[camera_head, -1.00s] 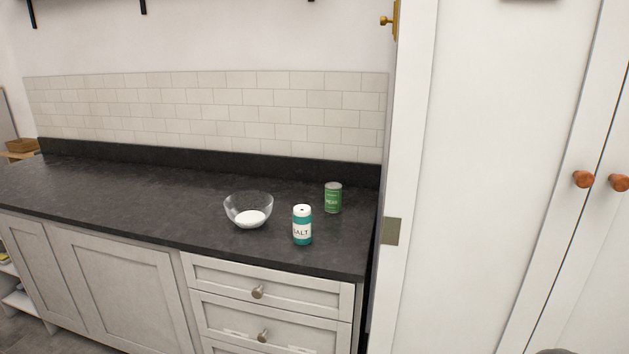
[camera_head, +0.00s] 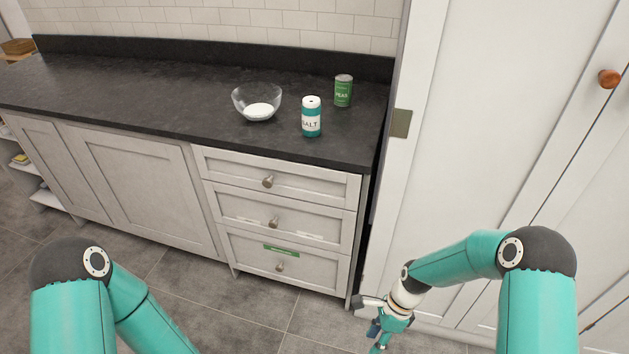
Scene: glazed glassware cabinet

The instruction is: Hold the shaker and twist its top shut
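The salt shaker (camera_head: 311,118) is a teal cylinder with a white label reading SALT and a white top. It stands upright near the front edge of the dark counter, toward its right end. Whether the top sits loose or tight cannot be told. My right gripper (camera_head: 377,331) hangs low in front of the cabinets, well below and apart from the shaker; its fingers are small and partly cut off by the bottom edge. My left arm shows at the lower left, but its gripper is out of the picture.
A glass bowl (camera_head: 257,103) with white contents stands left of the shaker. A green can labelled PEAS (camera_head: 343,91) stands behind it to the right. The dark counter (camera_head: 130,90) is clear to the left. A white door frame and tall cabinet (camera_head: 480,130) rise at the right.

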